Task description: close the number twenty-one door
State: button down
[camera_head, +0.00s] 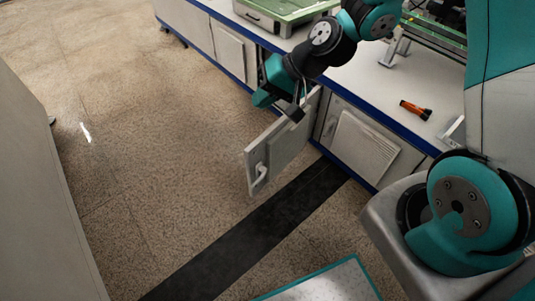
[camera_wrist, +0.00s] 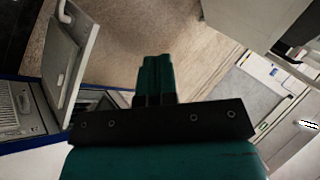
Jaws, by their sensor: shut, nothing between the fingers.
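One cabinet door (camera_head: 277,152) stands swung open from the blue-edged bench, with a light handle (camera_head: 260,174) on its panel. I cannot read a number on it. My gripper (camera_head: 296,111) is over the upper part of this door in the head view; whether it touches cannot be told. In the wrist view my gripper (camera_wrist: 156,75) is shut and empty, fingers together, over the floor. An open door (camera_wrist: 70,55) with a pale handle shows at the left there, apart from the fingers. The cabinet opening is mostly hidden behind the arm and door in the head view.
Neighbouring cabinet doors (camera_head: 361,142) and (camera_head: 232,50) are shut. An orange-and-black tool (camera_head: 415,110) and a green-topped case (camera_head: 281,10) lie on the bench (camera_head: 360,76). A dark strip (camera_head: 235,243) crosses the floor. The speckled floor left of the door is clear.

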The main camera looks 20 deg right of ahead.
jog(key=w+d+f+m+t+b, duration=0.1)
jog(key=w+d+f+m+b, duration=0.15)
jog(key=f, duration=0.45)
jog(key=w+d+f+m+t+b, duration=0.1)
jog(key=d+f+m, duration=0.2)
jog(key=f, duration=0.4)
jog(key=m+t+h+b, duration=0.2)
jog(key=m+h+b, duration=0.1)
jog(key=m+b, duration=0.2)
send_near(262, 145)
jog(key=s+f+x, duration=0.1)
jog(key=x, duration=0.4)
jog(key=shift+w+a, duration=0.2)
jog(key=shift+w, duration=0.25)
jog(key=shift+w+a, duration=0.2)
jog(key=shift+w, duration=0.25)
